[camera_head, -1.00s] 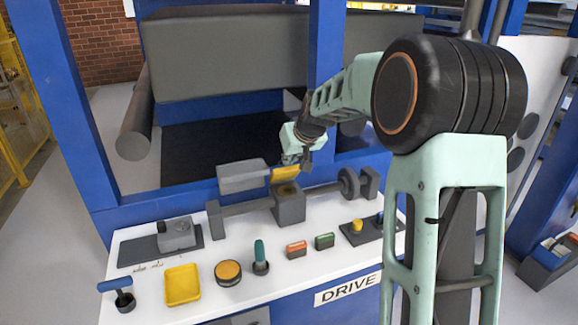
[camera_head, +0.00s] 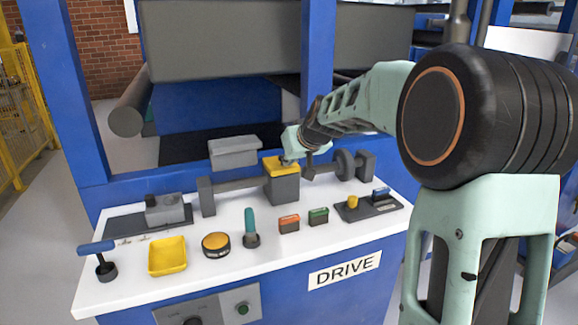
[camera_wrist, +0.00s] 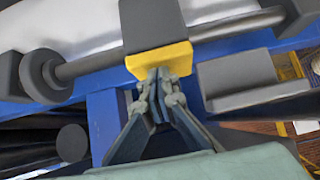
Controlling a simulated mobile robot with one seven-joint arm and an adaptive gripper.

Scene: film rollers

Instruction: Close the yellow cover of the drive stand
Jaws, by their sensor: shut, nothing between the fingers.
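The yellow cover (camera_head: 276,164) lies on top of the grey block of the drive stand (camera_head: 283,190) on the white table. In the head view it appears down over the block's top. In the wrist view the yellow cover (camera_wrist: 160,60) sits against the grey block (camera_wrist: 150,24). My gripper (camera_head: 289,160) is at the cover's right rear side in the head view. In the wrist view my gripper (camera_wrist: 157,78) is shut and empty, its fingertips at the cover's edge. I cannot tell if they touch it.
A shaft with a round wheel (camera_head: 345,164) runs through the stand. A grey box (camera_head: 233,152) is behind and left. In front are a yellow tray (camera_head: 167,256), a green lever (camera_head: 250,224), and red (camera_head: 289,223) and green (camera_head: 318,216) buttons.

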